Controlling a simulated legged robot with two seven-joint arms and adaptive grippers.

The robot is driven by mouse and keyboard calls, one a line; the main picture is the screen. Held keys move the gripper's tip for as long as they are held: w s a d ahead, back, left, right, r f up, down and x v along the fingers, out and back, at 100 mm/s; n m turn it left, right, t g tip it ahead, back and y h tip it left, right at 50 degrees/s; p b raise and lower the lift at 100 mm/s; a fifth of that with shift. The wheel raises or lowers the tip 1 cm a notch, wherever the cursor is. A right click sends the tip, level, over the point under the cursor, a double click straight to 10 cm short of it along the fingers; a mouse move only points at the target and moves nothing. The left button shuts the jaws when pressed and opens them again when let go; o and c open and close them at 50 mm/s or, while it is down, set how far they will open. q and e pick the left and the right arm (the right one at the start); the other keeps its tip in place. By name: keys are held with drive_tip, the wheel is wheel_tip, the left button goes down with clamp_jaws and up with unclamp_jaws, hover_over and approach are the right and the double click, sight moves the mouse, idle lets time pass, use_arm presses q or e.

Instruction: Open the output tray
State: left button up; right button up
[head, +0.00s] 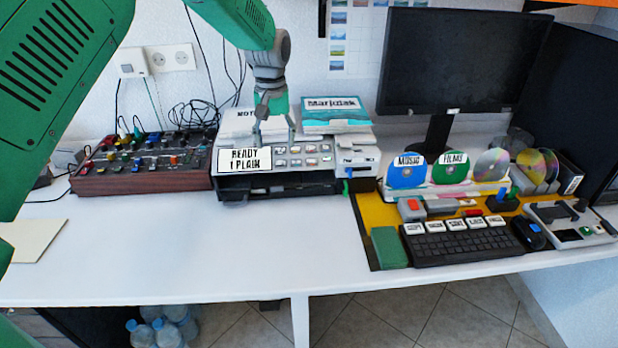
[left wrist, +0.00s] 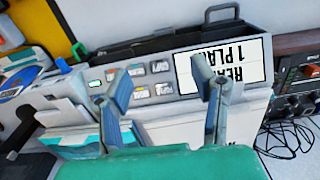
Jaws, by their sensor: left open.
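A white and grey printer (head: 352,160) stands at the back of the white desk, with a sign reading "READY 1 PLAIN" (head: 244,160) and a row of buttons. Its dark output tray area (head: 285,187) runs along the lower front; I cannot tell whether the tray is pulled out. The dark area also shows at the top of the left wrist view (left wrist: 150,42). My left gripper (head: 275,130) is open and empty, pointing down over the printer's button panel. In the left wrist view the fingers (left wrist: 160,78) are spread above the panel. My right gripper is not in view.
A wooden-sided control box (head: 142,182) stands left of the printer. Papers and a teal "Marjoziek" box (head: 335,112) lie on top. Disc stands, a keyboard (head: 465,246) and a monitor (head: 455,60) are at right.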

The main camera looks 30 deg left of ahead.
sight(276, 186)
use_arm(q)
drive_tip(key=f, duration=0.9)
drive_tip(key=f+b, duration=0.1)
drive_tip(key=f, duration=0.4)
drive_tip(key=shift+s+a, duration=0.1)
drive_tip(key=shift+a, duration=0.15)
drive_tip(key=shift+s, duration=0.1)
clamp_jaws()
